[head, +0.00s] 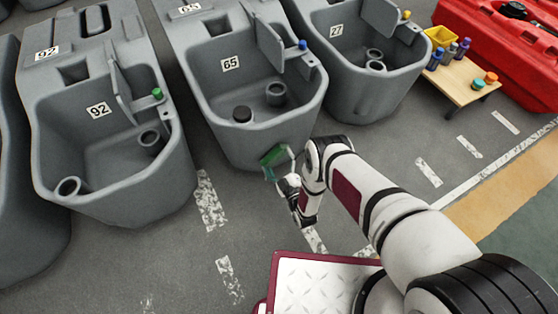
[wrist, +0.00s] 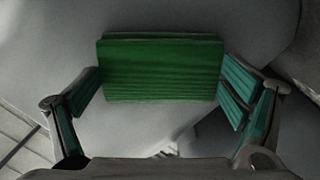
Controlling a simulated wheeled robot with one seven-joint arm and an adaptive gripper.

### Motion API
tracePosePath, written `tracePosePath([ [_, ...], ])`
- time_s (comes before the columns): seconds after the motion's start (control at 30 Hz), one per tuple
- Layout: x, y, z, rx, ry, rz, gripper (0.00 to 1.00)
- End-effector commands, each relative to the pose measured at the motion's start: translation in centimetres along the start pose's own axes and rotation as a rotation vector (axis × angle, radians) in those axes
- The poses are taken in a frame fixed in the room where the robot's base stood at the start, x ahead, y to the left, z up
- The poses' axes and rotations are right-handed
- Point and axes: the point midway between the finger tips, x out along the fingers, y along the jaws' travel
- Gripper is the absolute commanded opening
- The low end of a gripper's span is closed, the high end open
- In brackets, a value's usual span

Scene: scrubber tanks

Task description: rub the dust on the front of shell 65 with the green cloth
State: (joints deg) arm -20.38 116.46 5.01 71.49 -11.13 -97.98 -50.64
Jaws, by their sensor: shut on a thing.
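Shell 65 (head: 225,130) is a grey tank in the middle of the head view, with a "65" label inside its open basin. My gripper (head: 281,165) is at the lower right of its front. It is shut on the folded green cloth (head: 272,156). In the wrist view the cloth (wrist: 160,68) lies between the green-padded fingers and faces the grey shell wall (wrist: 165,22). The cloth looks close against the front, but I cannot tell if it touches. The dust cannot be made out clearly; a pale patch (wrist: 170,148) shows below the cloth.
Shell 92 (head: 110,190) stands to the left and shell 27 (head: 395,80) to the right. A small wooden table (head: 460,85) with bottles and a yellow bin stands at the right, beside a red tank (head: 505,50). The floor before the shells is clear, with worn white markings.

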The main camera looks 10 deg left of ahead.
Motion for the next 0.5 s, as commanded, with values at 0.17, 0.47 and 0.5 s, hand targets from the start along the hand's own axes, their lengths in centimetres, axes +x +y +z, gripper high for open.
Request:
tracePosePath([
  [0.17, -1.2, 0.1, 0.0, 0.000, 0.004, 0.001, 0.69],
  [0.47, -3.9, 0.0, 0.5, 0.000, 0.002, 0.000, 0.69],
  [0.5, -4.3, 0.0, 0.5, 0.000, 0.002, 0.000, 0.69],
])
